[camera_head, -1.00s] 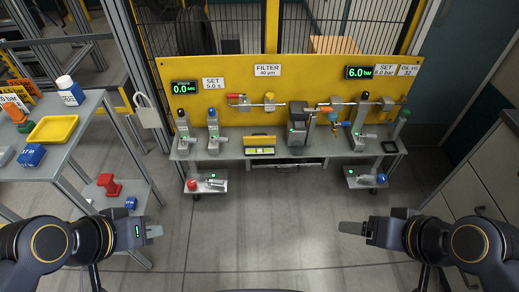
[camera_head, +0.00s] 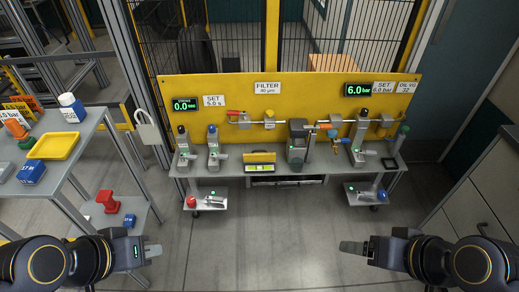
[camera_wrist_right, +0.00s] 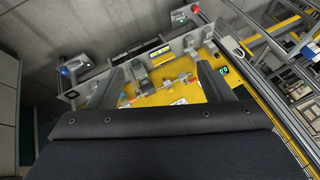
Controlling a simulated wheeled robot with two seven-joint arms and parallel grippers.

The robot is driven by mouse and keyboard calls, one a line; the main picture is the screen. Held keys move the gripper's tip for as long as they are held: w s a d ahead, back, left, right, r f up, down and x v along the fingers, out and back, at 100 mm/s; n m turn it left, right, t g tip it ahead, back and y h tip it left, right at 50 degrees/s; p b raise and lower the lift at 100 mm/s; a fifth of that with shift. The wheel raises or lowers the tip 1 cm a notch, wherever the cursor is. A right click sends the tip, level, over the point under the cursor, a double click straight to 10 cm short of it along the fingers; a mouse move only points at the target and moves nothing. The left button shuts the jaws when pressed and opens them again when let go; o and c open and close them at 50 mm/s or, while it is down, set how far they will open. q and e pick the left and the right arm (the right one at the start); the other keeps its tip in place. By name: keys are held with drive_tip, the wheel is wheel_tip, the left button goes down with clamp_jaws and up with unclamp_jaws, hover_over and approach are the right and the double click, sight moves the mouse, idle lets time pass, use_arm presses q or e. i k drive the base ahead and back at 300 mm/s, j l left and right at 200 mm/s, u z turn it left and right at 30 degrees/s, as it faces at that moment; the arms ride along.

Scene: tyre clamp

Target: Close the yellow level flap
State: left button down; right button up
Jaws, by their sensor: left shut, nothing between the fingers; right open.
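The yellow level flap (camera_head: 259,157) stands raised behind a yellow-green level vial (camera_head: 261,168) at the middle of the grey bench. The vial also shows small in the right wrist view (camera_wrist_right: 159,51). My left gripper (camera_head: 153,250) is shut and empty at the lower left, in front of and well apart from the bench. My right gripper (camera_head: 352,247) is at the lower right, also well short of the flap. The right wrist view shows its two fingers (camera_wrist_right: 160,84) spread, with nothing held between them.
The grey bench (camera_head: 230,166) carries several valve posts before a yellow panel (camera_head: 320,85). Low shelves hang at both bench ends. A side table with a yellow tray (camera_head: 54,146) is at the left, a cabinet (camera_head: 475,190) at the right. The floor between is clear.

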sight(266, 157)
drive_tip(key=i+z, duration=0.25)
drive_tip(key=i, duration=0.25)
drive_tip(key=i+j+z, duration=0.25)
drive_tip(key=i, duration=0.25)
drive_tip(key=i+j+z, duration=0.25)
drive_tip(key=i, duration=0.25)
drive_tip(key=i+j+z, duration=0.25)
drive_tip(key=i+j, duration=0.1)
drive_tip(key=i, duration=0.1)
